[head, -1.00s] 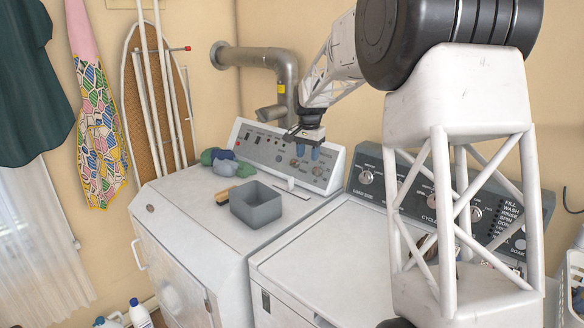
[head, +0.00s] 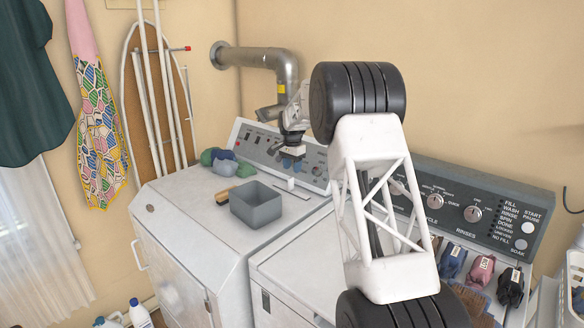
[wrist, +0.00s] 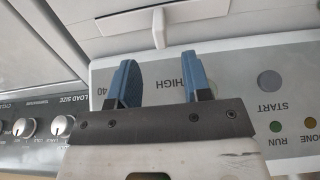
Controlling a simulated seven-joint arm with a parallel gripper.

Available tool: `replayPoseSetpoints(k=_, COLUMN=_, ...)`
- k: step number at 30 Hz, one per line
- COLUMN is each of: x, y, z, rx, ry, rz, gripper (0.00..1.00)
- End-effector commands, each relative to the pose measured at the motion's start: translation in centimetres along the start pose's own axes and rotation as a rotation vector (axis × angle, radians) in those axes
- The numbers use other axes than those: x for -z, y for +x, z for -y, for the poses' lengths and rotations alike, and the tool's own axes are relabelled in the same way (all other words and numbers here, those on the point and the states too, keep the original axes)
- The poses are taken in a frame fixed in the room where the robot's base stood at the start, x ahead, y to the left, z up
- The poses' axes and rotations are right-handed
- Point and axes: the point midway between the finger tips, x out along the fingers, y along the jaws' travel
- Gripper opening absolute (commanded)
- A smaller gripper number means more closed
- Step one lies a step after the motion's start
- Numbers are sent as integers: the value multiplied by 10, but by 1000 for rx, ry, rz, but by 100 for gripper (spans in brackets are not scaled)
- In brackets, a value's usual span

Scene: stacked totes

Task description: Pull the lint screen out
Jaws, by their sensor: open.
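The lint screen's white grip (head: 291,184) stands up at the back of the left machine's top (head: 180,200), just in front of its control panel (head: 255,143). The rest of the screen is hidden in its slot. My gripper (head: 291,164) is open and empty, above and behind the grip, in front of the panel. Its two blue fingers (wrist: 160,72) are apart in the wrist view, and the tab lies in line with the gap between them.
A grey open bin (head: 256,224) stands on the machine top, left of the grip. A metal duct (head: 250,58) runs behind.

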Motion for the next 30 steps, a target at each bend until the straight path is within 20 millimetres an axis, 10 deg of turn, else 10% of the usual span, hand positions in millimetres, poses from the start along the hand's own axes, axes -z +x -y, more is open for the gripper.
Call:
replayPoseSetpoints(k=17, x=1, y=6, z=2, rx=-2, ry=3, rz=1, gripper=45)
replayPoseSetpoints(k=30, x=1, y=47, z=2, rx=-2, ry=3, rz=1, gripper=45)
